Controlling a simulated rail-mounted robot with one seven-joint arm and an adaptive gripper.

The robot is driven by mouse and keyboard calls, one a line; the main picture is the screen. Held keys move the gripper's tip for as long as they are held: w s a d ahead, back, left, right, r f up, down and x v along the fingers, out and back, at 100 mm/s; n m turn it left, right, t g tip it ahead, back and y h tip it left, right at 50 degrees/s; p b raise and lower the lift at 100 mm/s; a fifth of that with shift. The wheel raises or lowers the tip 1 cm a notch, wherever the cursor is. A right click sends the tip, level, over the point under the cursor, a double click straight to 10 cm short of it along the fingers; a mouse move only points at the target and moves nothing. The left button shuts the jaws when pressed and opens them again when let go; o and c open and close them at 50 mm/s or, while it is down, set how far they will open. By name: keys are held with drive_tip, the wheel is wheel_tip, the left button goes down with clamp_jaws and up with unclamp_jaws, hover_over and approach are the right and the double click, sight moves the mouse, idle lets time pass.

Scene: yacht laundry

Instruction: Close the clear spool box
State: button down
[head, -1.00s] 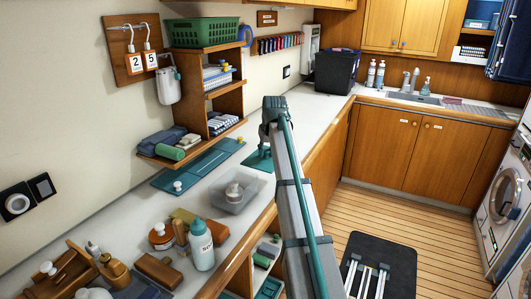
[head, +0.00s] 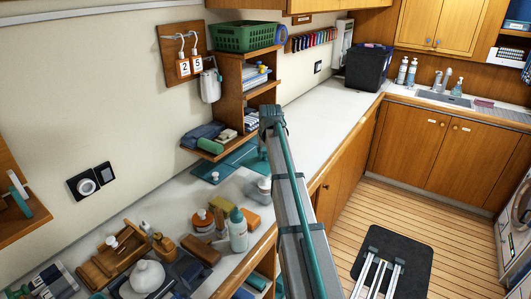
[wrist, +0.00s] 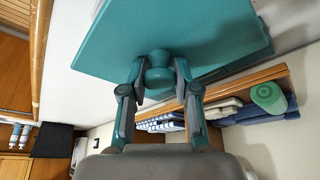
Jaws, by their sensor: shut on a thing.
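The clear spool box (head: 254,193) stands on the counter in the head view, with a pale spool in it. My arm hides its right part, so I cannot tell the state of its whole top. In the wrist view my gripper (wrist: 158,80) is shut on the round knob (wrist: 158,62) of a teal square lid (wrist: 110,40). In the head view the gripper is beyond the box, near the shelf, and its fingertips are hidden by the arm. I cannot tell how high the lid is above the counter.
A spray bottle (head: 238,232), an orange-topped jar (head: 202,221) and wooden blocks crowd the counter in front of the box. A wooden shelf (head: 240,75) with folded towels stands behind, left of my arm. The counter is clear farther right.

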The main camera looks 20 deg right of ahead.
sight(266, 162)
drive_tip(key=shift+r, duration=0.1)
drive_tip(key=shift+f+b, duration=1.35)
drive_tip(key=shift+f, duration=1.85)
drive_tip(key=shift+f, duration=0.2)
drive_tip(key=c, duration=0.8)
unclamp_jaws()
drive_tip(key=shift+o, duration=0.4)
drive_tip(key=o, duration=0.4)
drive_tip(key=shift+c, duration=0.2)
